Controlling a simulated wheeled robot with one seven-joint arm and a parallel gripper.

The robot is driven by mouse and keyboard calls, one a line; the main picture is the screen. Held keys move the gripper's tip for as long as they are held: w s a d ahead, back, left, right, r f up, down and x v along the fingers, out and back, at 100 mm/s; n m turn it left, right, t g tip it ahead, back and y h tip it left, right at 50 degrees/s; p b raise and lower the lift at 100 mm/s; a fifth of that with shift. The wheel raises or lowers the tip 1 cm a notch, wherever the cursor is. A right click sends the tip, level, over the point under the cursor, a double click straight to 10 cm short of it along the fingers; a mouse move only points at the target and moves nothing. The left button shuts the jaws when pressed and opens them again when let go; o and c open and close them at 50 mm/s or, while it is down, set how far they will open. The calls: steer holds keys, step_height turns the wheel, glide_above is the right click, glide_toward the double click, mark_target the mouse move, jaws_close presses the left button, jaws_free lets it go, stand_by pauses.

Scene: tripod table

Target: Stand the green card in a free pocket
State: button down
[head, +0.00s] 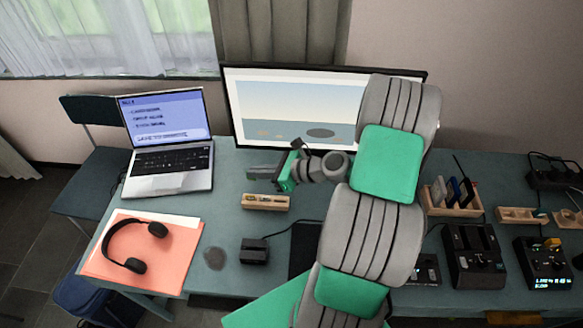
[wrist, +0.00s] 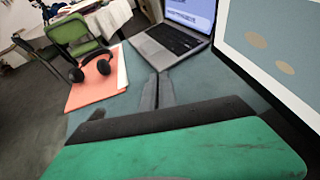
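My gripper (head: 264,172) is over the desk in front of the monitor, pointing left. Its two fingers also show in the wrist view (wrist: 158,90), close together with no object visible between them. A wooden rack (head: 455,211) stands on the desk right of my arm. It holds a few upright cards, one of them blue (head: 453,190) and others dark. I cannot make out its separate pockets. I cannot pick out a green card for certain; part of the desk is hidden behind my arm. A small wooden holder (head: 265,203) with small items sits just below my gripper.
A laptop (head: 168,170) stands at the left and a monitor (head: 285,105) behind my gripper. Headphones (head: 128,262) lie on an orange folder (head: 170,260). A black box (head: 254,251) with a cable sits in front. Black devices (head: 473,255) crowd the right side.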

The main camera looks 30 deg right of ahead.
steer(key=s+d+n+g+y+p, duration=0.1)
steer(key=s+d+n+g+y, duration=0.1)
steer(key=s+d, duration=0.4)
steer(key=shift+f+n, duration=0.35)
steer(key=shift+n, duration=0.15)
steer(key=shift+d+r+p, duration=0.1)
steer(key=shift+d+p, duration=0.05)
steer(key=shift+p, duration=0.55)
step_height(320, 180, down, 6)
steer(key=b, duration=0.3)
steer(key=shift+r+b, duration=0.15)
steer(key=shift+b, duration=0.15)
steer(key=shift+p, duration=0.7)
steer(key=shift+f+b, duration=0.9)
steer(key=shift+f, duration=0.65)
